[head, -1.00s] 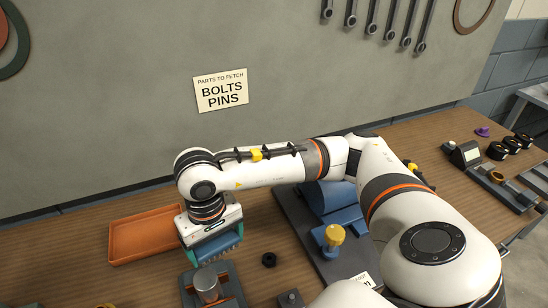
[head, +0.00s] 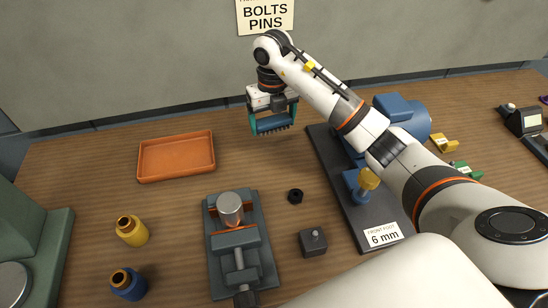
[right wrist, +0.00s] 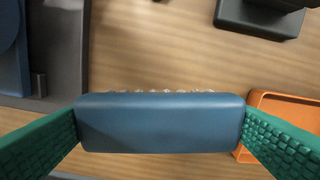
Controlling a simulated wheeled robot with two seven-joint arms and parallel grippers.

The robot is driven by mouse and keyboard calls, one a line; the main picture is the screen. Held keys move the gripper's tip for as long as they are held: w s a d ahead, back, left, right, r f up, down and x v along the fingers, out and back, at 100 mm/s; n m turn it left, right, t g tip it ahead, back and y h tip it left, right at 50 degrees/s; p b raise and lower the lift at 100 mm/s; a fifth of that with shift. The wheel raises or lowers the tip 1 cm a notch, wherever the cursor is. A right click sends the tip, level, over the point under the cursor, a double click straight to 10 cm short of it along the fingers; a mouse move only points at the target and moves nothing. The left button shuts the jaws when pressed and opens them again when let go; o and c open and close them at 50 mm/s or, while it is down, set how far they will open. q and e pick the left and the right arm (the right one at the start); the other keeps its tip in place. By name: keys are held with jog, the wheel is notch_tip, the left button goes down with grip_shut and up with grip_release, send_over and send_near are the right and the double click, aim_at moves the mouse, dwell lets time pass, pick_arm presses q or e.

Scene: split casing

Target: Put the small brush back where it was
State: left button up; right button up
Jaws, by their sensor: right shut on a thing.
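My right gripper (head: 272,123) is shut on the small brush (head: 270,126), which has a blue back and a row of bristles. In the head view it hangs over the back of the bench, right of the orange tray and close to the wall. In the right wrist view the brush's blue back (right wrist: 160,122) spans the gap between the green fingers, with pale bristles showing along its far edge. Bare wood shows around it. My left gripper is not in view.
The orange tray (head: 176,157) is empty. A vise (head: 236,262) holds a metal cylinder (head: 230,208). A black ring (head: 295,196) and a small dark block (head: 313,243) lie beside it. A blue motor (head: 402,120) stands on a dark plate at right. Yellow (head: 132,231) and blue (head: 128,284) bottles stand at left.

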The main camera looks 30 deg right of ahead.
aim_at(274, 156)
jog(key=shift+d+f+m, duration=0.1)
jog(key=shift+f+m, duration=0.2)
jog(key=shift+m, duration=0.3)
jog(key=shift+f, duration=0.3)
jog(key=shift+m, duration=0.3)
notch_tip(274, 156, down, 9)
jog(key=shift+d+f+p, duration=0.1)
jog(key=shift+f+p, duration=0.1)
jog(key=shift+p, duration=0.75)
jog(key=shift+f, duration=0.1)
jog(key=o, duration=0.8)
jog(key=shift+c, duration=0.2)
